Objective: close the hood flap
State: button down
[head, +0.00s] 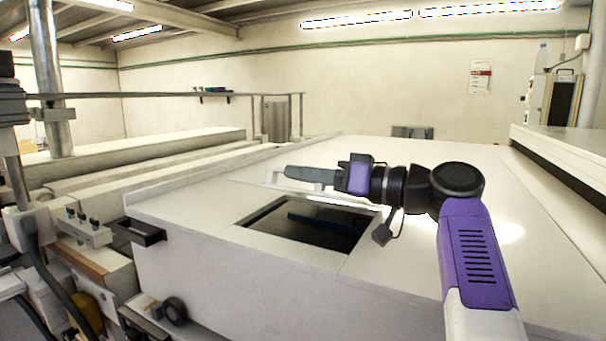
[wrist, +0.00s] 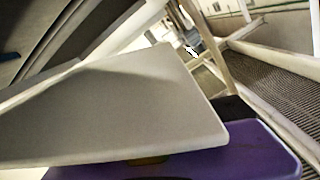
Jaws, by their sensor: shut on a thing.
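The white hood (head: 220,238) has a rectangular opening (head: 290,232) in its top, dark inside with a blue bar across it. The hood flap is not lying over this opening. A pale strip along the opening's far edge seems to be part of the flap, but my gripper and arm hide much of that area. My gripper (head: 290,173) is above the far edge of the opening, pointing left, its jaws shut at a small white upright piece that looks like the flap's handle (head: 271,177). In the wrist view a pale plate fills the middle, above a purple part.
Rails and machine parts (head: 85,230) lie at the left. A dark bracket (head: 138,232) juts from the hood's left corner.

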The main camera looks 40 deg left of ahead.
jog(key=shift+d, duration=0.1)
jog(key=c, duration=1.3)
grip_release()
jog(key=shift+b+v, duration=0.5)
jog(key=shift+v, duration=3.35)
jog(key=shift+s, duration=0.1)
